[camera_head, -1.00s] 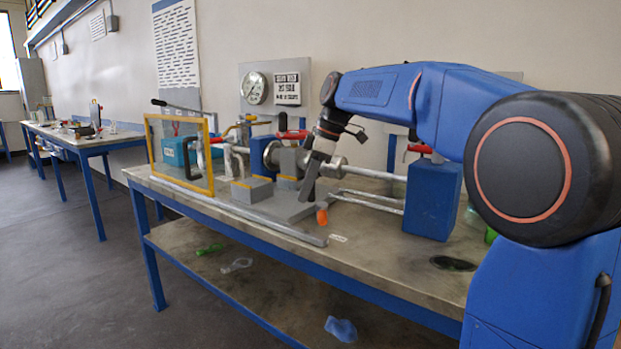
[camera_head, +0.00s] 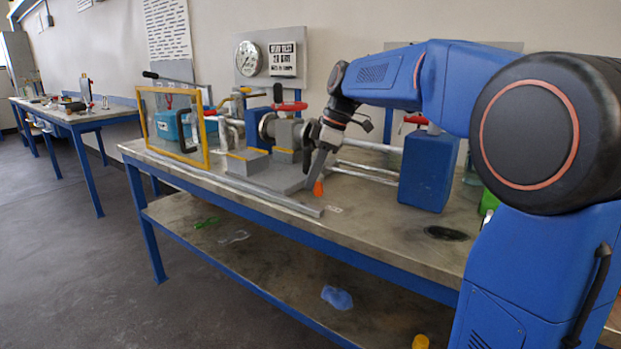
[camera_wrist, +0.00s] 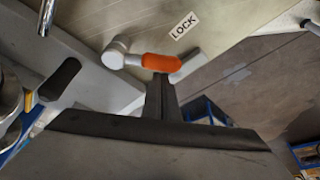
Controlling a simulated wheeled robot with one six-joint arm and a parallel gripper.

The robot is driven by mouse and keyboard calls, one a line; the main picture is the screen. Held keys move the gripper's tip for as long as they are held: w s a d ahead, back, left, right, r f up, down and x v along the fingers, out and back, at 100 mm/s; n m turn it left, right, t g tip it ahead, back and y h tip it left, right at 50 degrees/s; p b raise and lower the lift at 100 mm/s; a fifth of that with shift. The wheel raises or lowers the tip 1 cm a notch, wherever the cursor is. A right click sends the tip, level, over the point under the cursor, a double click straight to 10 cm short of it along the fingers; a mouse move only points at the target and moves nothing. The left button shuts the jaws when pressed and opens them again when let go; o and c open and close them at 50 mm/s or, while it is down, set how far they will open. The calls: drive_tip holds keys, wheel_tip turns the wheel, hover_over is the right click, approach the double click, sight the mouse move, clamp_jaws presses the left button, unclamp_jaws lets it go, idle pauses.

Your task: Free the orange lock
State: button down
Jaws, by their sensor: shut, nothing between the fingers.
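The orange lock handle (camera_wrist: 161,62) lies just beyond the fingertips in the wrist view. It joins a pale round metal knob (camera_wrist: 115,52) on its left. A white "LOCK" label (camera_wrist: 184,25) lies behind it on the bench. In the head view the orange lock handle (camera_head: 319,188) shows at the front edge of the grey base plate. My gripper (camera_wrist: 160,80) is shut and empty, its tips right at the handle's near side; I cannot tell whether they touch. In the head view my gripper (camera_head: 313,184) points down beside the handle and partly covers it.
A flanged vessel (camera_head: 289,132) with a red handle stands behind my gripper. A yellow-framed clear panel (camera_head: 206,142) stands to the left. A blue container (camera_head: 428,172) stands to the right. A dark hole (camera_head: 446,233) is in the bench top (camera_head: 365,225), whose front strip is mostly clear.

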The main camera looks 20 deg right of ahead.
drive_tip(key=shift+s+d+n, duration=0.2)
drive_tip(key=shift+d+n, duration=0.15)
drive_tip(key=shift+n, duration=0.25)
drive_tip(key=shift+s+d+n+g, duration=0.25)
drive_tip(key=shift+d+n+g, duration=0.45)
drive_tip(key=shift+n, duration=0.4)
drive_tip(key=shift+s+d+n, duration=0.1)
drive_tip(key=shift+d+n, duration=0.5)
drive_tip(key=shift+n, duration=0.1)
drive_tip(key=shift+d, duration=0.85)
drive_tip(key=shift+w+d, duration=0.3)
drive_tip(key=shift+d, duration=0.7)
